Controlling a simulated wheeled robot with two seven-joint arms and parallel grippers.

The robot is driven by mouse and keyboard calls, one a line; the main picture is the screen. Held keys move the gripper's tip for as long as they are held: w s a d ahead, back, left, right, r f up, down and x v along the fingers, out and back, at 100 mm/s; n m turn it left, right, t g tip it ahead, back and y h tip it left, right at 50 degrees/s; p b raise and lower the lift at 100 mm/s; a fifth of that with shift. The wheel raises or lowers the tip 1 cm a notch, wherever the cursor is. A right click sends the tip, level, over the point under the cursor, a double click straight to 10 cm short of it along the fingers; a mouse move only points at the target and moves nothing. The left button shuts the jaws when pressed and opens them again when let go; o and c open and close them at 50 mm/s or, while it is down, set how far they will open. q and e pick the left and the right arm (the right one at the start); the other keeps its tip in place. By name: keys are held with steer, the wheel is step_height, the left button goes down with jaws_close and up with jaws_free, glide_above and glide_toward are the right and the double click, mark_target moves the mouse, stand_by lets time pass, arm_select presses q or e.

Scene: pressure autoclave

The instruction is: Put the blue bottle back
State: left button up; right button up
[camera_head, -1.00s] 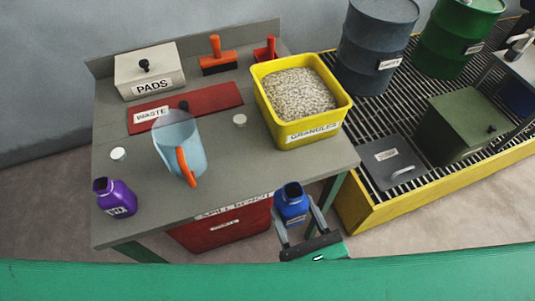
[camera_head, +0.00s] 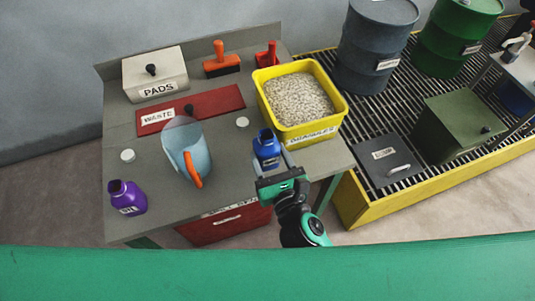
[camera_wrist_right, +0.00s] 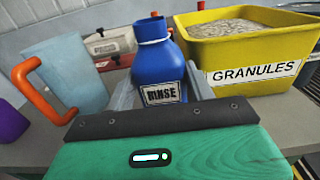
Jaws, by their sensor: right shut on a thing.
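The blue bottle (camera_head: 267,145) is upright and uncapped, with a label that reads RINSE in the right wrist view (camera_wrist_right: 160,65). My right gripper (camera_head: 272,166) is shut on it. It shows at the front right of the grey bench (camera_head: 225,180), just left of and in front of the yellow granules tub (camera_head: 318,122). I cannot tell whether the bottle's base touches the bench top. My left gripper is not in view.
A clear jug with an orange handle (camera_head: 190,155) and a purple bottle (camera_head: 127,197) stand left on the bench. White caps (camera_head: 242,123) (camera_head: 128,155) lie there. A red waste lid (camera_head: 205,105) and pads box (camera_head: 155,75) are behind.

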mark_target(270, 167)
steer(key=shift+w+a, duration=0.2)
steer(key=shift+w, duration=0.4)
steer(key=shift+w+a+f+b, duration=0.1)
steer(key=shift+w+f+b, duration=0.1)
steer(key=shift+f, duration=0.4)
steer(key=shift+w+f+b, duration=0.1)
steer(key=shift+f+b, duration=0.05)
steer(key=shift+f, duration=1.05)
steer(key=shift+f+b, duration=0.1)
steer(key=shift+b, duration=0.2)
steer(key=o, duration=1.2)
steer(key=shift+s, duration=0.25)
steer(key=b+v, duration=0.1)
steer(key=v, duration=0.4)
steer(key=shift+s, duration=0.2)
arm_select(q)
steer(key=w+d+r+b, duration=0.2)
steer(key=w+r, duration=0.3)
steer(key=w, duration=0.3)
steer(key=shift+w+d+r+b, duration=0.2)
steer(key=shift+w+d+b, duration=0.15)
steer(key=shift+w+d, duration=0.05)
arm_select(e)
steer(key=shift+v, duration=3.1)
